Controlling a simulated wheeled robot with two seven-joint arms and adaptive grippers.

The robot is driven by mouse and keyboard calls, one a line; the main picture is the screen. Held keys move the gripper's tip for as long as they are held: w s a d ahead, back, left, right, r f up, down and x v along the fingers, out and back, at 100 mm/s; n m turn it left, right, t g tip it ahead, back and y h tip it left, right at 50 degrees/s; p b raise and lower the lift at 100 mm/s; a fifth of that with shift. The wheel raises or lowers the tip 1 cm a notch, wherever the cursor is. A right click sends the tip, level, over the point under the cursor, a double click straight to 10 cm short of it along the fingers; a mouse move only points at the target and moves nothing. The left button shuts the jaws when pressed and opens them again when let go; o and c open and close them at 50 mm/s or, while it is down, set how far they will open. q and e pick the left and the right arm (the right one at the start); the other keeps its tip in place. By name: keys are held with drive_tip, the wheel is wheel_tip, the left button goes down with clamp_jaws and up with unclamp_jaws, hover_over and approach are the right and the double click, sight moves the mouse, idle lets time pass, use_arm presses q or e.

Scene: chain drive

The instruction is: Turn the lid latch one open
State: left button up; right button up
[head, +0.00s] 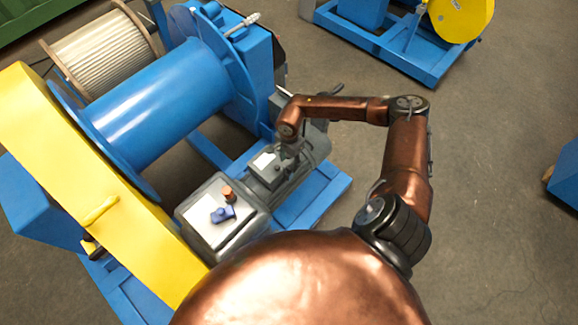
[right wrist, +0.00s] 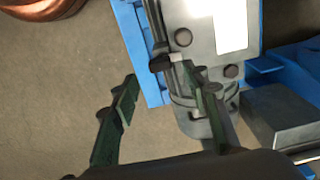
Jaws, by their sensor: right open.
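A grey box with a pale label on its lid sits on the grey motor in the head view (head: 262,175); its lid also shows in the right wrist view (right wrist: 197,15). A small dark lug with a light tip (right wrist: 163,63), which looks like a lid latch, sticks out at the lid's near left corner. My right gripper (head: 290,149) is over the box's far end. In the right wrist view its fingers (right wrist: 160,74) are apart, with the lug near and between the tips; I cannot tell whether they touch. My left gripper is out of view.
A second grey box with blue and orange controls (head: 222,212) stands nearer me. A blue winch drum (head: 160,95) and yellow chain guard (head: 85,190) are to the left. Open floor (head: 480,180) lies right.

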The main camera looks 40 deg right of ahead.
sight(289, 168)
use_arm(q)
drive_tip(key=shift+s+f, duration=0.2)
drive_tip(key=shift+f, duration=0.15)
use_arm(e)
drive_tip(key=shift+f, duration=2.15)
drive_tip(key=shift+c, duration=0.3)
clamp_jaws()
